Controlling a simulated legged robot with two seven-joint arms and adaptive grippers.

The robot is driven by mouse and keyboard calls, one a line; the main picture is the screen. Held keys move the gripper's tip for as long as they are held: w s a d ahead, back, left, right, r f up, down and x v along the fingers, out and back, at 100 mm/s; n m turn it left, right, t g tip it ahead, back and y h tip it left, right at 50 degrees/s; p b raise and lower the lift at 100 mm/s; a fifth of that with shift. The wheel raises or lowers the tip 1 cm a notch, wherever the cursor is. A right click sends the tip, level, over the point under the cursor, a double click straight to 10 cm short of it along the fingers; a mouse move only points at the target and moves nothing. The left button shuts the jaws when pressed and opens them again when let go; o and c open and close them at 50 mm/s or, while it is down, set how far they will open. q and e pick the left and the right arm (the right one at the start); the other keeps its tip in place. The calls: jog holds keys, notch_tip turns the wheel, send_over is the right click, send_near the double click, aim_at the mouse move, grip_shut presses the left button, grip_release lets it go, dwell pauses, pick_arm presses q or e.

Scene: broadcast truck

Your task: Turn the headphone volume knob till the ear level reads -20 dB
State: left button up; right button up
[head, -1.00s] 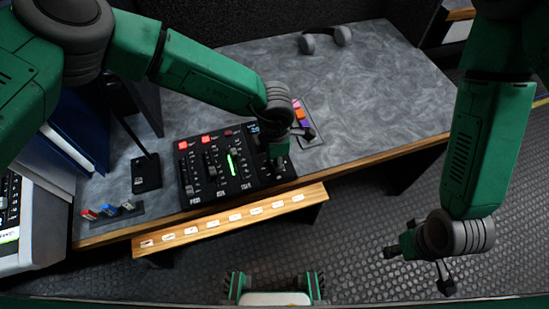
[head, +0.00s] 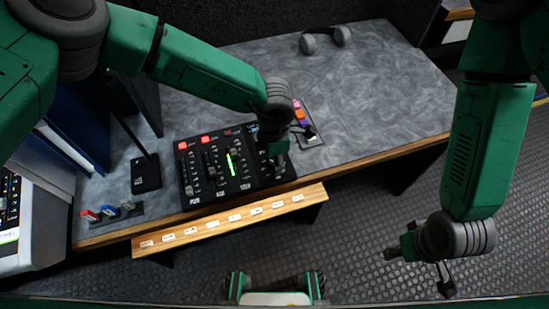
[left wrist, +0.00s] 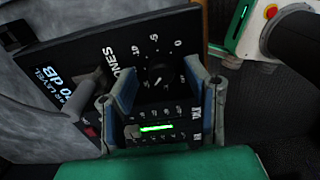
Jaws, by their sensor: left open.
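The black mixer panel (head: 207,168) lies on the grey desk. In the left wrist view, its headphone section carries a dark volume knob (left wrist: 158,78) with a pale pointer line, inside a printed dB scale. The ear level display (left wrist: 60,88) is at the left of that view, turned sideways; it appears to read 20 dB, with the sign hard to make out. My left gripper (head: 277,163) is over the panel's right end. Its fingers (left wrist: 168,98) are open, apart on either side of the knob; contact cannot be told. My right gripper (head: 418,265) hangs over the floor, away from the desk.
A wooden ledge (head: 230,222) with white labels runs along the desk's front. Headphones (head: 326,40) lie at the back. A small gooseneck stand (head: 146,172) stands left of the panel. The desk's right side is clear.

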pick_arm(q)
notch_tip(320, 180, up, 11)
dwell(0.3)
jog(key=shift+w, duration=0.1)
dwell(0.4)
